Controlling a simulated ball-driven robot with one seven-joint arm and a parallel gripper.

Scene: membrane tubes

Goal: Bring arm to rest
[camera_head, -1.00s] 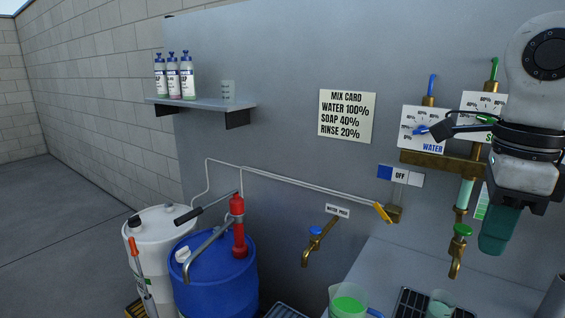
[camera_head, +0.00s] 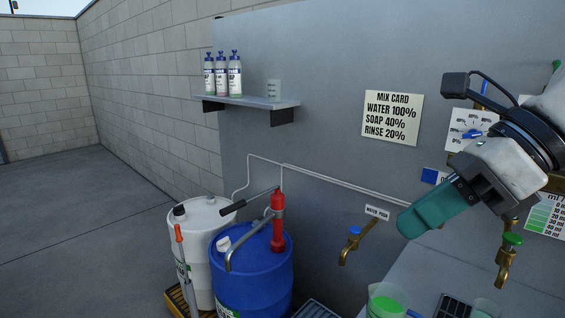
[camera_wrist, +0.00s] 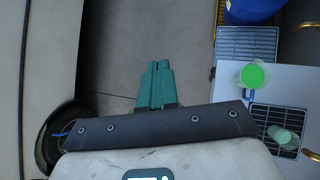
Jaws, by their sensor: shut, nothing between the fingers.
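My gripper (camera_head: 405,226) is at the right of the head view, in front of the grey wall panel, its teal fingers pointing down and left. In the wrist view my gripper (camera_wrist: 154,66) shows its two teal fingers close together, with nothing between them and bare floor beyond. The fingers appear clear of the counter and taps. Part of my arm runs off the right edge of the head view and covers part of the dial panel.
A blue drum (camera_head: 252,270) with a red pump and a white drum (camera_head: 192,245) stand at the left. A beaker of green liquid (camera_head: 385,302) is on the counter (camera_head: 432,270). Brass taps (camera_head: 350,245) stick out from the panel. Open floor (camera_head: 80,225) lies at far left.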

